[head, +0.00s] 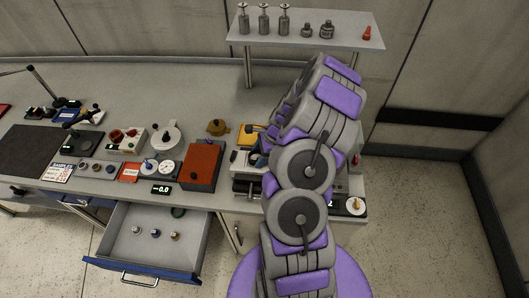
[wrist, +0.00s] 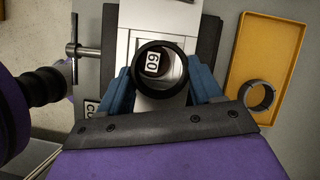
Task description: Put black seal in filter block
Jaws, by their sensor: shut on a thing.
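The black seal (wrist: 137,72) is a thick black ring in the wrist view. My gripper (wrist: 160,88) is shut on it, with a blue finger at each side. A pale block (wrist: 143,24), which looks like the filter block, lies below the seal. The seat in the block is hidden behind the ring. In the head view my arm covers the seal and most of the block.
A yellow tray (wrist: 286,22) with a dark grey ring (wrist: 258,96) lies to the right in the wrist view. A T-handled clamp screw (wrist: 88,50) is at the left. In the head view, a red-brown box (head: 201,165) and an open drawer (head: 150,262) are left of my arm.

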